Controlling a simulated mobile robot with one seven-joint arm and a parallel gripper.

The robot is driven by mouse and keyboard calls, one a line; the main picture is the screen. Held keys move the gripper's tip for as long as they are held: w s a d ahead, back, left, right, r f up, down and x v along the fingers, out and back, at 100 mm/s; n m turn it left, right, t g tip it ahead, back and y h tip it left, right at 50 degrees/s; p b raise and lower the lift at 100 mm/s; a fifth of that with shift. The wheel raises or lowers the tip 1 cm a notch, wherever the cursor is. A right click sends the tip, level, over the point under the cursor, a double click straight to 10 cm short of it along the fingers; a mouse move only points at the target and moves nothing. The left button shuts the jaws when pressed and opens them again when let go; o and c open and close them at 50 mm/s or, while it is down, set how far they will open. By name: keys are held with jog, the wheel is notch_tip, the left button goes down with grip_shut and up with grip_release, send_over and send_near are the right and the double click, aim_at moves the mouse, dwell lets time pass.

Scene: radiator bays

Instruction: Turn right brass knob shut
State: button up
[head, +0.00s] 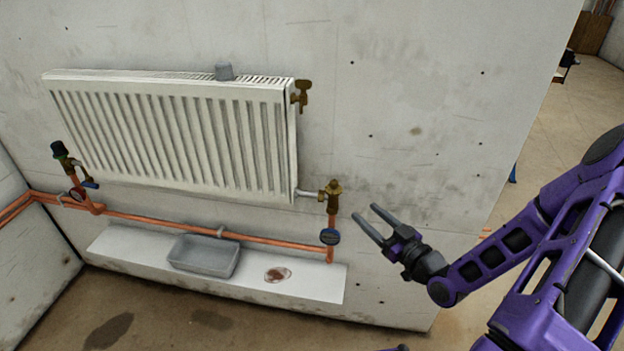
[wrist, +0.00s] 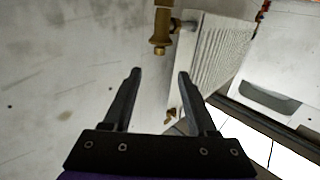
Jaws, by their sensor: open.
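The right brass knob (head: 334,187) tops the brass valve at the radiator's lower right corner, above a vertical copper pipe. In the wrist view, which looks upside down, the brass knob (wrist: 158,45) hangs beyond my fingertips, near the top edge. My gripper (head: 366,212) is open and empty, a little right of and below the knob, with its fingers pointing toward the wall. Both fingers also show in the wrist view (wrist: 158,74), well apart, and touch nothing. A second brass fitting (head: 301,93) sits at the radiator's upper right corner.
A dark blue round handle (head: 330,237) sits on the pipe below. A grey tray (head: 204,257) stands on the white ledge (head: 318,285). Bare wall lies right of the knob.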

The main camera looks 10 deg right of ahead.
aim_at(331, 182)
jog(key=x, duration=1.7)
jog(key=shift+w, duration=0.15)
grip_shut()
